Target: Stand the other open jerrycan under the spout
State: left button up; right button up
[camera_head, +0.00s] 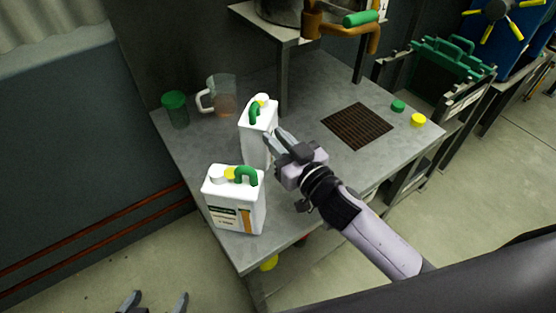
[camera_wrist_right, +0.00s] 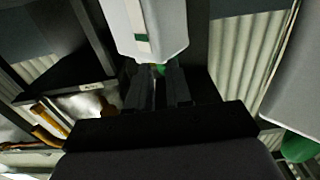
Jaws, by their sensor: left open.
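Two white jerrycans with green handles stand upright on the grey table. The rear jerrycan (camera_head: 257,148) is beside my right gripper (camera_head: 268,139), whose fingers are apart and point at its right side. In the right wrist view a jerrycan (camera_wrist_right: 150,30) is just beyond the fingertips, with green between them; contact cannot be told. The front jerrycan (camera_head: 233,207) stands near the table's front left edge. The orange-brown spout (camera_head: 373,42), with a green lever, hangs at the top over the table. My left gripper (camera_head: 152,300) is open and empty at the bottom left.
A dark grate (camera_head: 357,126) is set in the table, with nothing on it. A green cap (camera_head: 398,106) and a yellow cap (camera_head: 418,120) lie right of it. A clear jug (camera_head: 222,97) and a green-lidded jar (camera_head: 176,109) stand at the back left. A table leg-like post (camera_head: 284,85) rises behind the rear jerrycan.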

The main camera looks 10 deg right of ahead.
jog(key=o, duration=1.4)
